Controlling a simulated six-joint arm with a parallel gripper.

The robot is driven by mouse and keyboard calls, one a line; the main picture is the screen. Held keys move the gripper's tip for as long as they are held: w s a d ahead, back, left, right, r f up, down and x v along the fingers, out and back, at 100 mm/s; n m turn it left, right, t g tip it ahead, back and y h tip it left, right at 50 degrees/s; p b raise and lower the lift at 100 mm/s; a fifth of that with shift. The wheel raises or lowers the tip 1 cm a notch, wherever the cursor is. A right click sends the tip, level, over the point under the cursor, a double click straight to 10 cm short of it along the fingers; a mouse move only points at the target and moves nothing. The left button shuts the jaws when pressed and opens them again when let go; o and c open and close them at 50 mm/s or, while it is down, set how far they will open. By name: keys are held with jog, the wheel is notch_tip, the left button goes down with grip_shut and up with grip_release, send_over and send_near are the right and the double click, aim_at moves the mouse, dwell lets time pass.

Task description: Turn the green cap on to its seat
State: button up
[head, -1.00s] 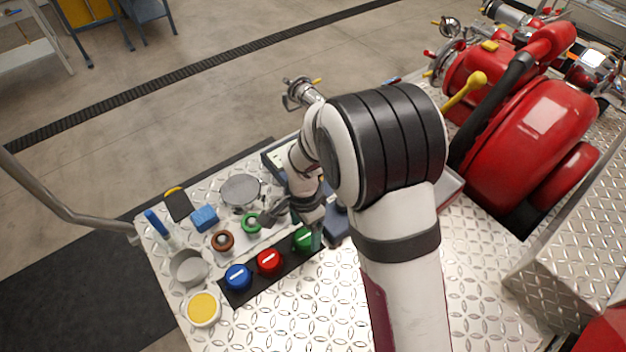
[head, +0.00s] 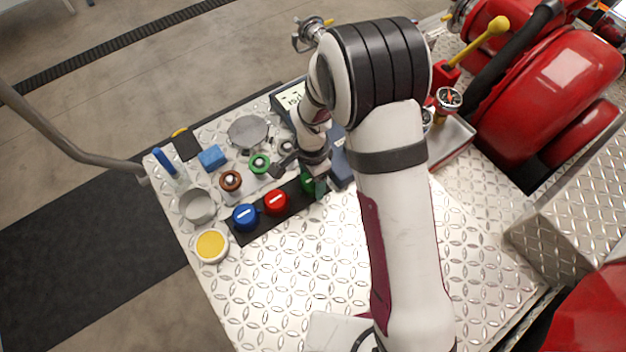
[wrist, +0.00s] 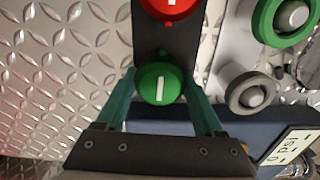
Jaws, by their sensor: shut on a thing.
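The green cap (wrist: 159,84) has a white bar on top and is between the two teal fingers of my gripper (wrist: 160,94), which is shut on it. The cap is at the end of the black strip (head: 256,229); I cannot tell whether it touches the strip. In the head view my gripper (head: 315,184) partly hides the green cap (head: 307,185). The green-ringed seat (head: 259,164) with a metal stud stands behind and left of the gripper, apart from the cap. In the wrist view the green ring (wrist: 262,22) is at the upper right.
A red cap (head: 276,202) and a blue cap (head: 245,217) sit on the strip. A brown-ringed seat (head: 231,181) and a grey-ringed seat (wrist: 243,95) flank the green one. A blue box-like gauge (head: 341,165) stands close right of my gripper. The plate in front is clear.

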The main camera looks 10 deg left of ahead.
jog(key=shift+c, duration=0.8)
notch_tip(320, 180, up, 9)
jog(key=shift+r, duration=0.1)
jog(key=shift+n, duration=0.3)
jog(key=w+r, duration=0.2)
jog(key=w, duration=0.3)
jog(key=w+r, duration=0.2)
jog(key=w, duration=0.4)
jog(key=w+r, duration=0.2)
jog(key=w, duration=0.3)
jog(key=shift+w+a+r, duration=0.2)
jog(key=shift+a+r, duration=0.05)
jog(key=shift+f, duration=2.3)
jog(key=shift+f, duration=1.6)
